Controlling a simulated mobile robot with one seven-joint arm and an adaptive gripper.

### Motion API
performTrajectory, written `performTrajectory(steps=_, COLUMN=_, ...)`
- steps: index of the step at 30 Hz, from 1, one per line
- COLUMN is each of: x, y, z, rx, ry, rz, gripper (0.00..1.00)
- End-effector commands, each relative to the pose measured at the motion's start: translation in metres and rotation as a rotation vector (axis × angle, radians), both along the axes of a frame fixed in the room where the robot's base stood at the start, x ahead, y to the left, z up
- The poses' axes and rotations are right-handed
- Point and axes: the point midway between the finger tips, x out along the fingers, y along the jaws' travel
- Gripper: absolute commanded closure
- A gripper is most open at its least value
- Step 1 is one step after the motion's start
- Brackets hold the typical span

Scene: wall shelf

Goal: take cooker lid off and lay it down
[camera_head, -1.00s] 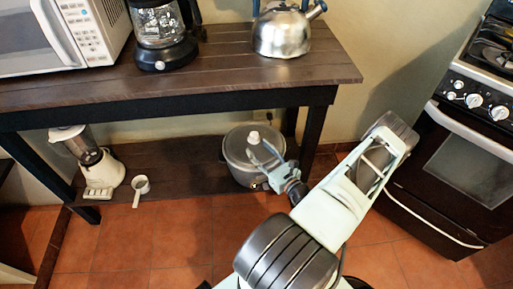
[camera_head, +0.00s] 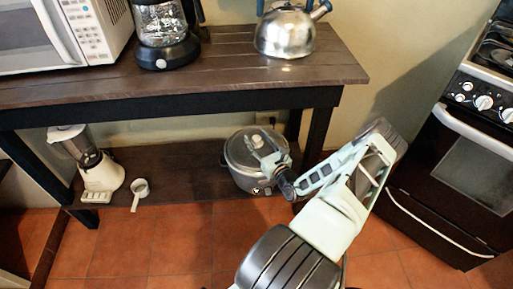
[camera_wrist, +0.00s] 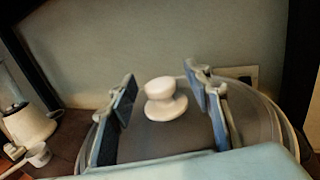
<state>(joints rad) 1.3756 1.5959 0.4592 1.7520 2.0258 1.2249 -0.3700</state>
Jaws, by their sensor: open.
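The cooker (camera_head: 244,181) is a grey round pot standing on the lower shelf. Its lid (camera_head: 241,148) is on it, with a pale round knob (camera_head: 257,140) on top. In the wrist view the white knob (camera_wrist: 165,100) stands between the two fingers of my gripper (camera_wrist: 163,98), with a gap on each side. My gripper (camera_head: 265,146) is open and empty, just over the right part of the lid in the head view. The wrist view also shows the grey lid (camera_wrist: 160,136) below the fingers. My gripper hides part of the lid and the pot's right side.
The lower shelf (camera_head: 180,175) has free room left of the cooker. A blender (camera_head: 100,172) and a white cup with a handle (camera_head: 140,187) stand at its left. The tabletop (camera_head: 215,75) overhangs the cooker. A power outlet (camera_wrist: 238,75) is on the wall behind.

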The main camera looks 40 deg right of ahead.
Motion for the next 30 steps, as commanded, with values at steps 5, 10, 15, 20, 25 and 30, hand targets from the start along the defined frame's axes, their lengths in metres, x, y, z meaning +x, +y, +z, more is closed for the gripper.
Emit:
performTrajectory(steps=5, x=0.0050, y=-0.0007, z=0.0005, rx=0.000, ry=0.001, rz=0.000, gripper=0.54)
performTrajectory(steps=10, x=0.0047, y=-0.0006, z=0.0005, rx=0.000, ry=0.000, rz=0.000, gripper=0.64)
performTrajectory(steps=15, x=0.0045, y=-0.0006, z=0.0005, rx=0.000, ry=0.000, rz=0.000, gripper=0.83)
performTrajectory(steps=20, x=0.0044, y=-0.0006, z=0.0004, rx=0.000, ry=0.000, rz=0.000, gripper=1.00)
performTrajectory(steps=25, x=0.0047, y=-0.0009, z=0.0018, rx=-0.001, ry=-0.003, rz=0.000, gripper=1.00)
performTrajectory(steps=30, x=0.0047, y=-0.0009, z=0.0020, rx=-0.001, ry=-0.003, rz=0.000, gripper=1.00)
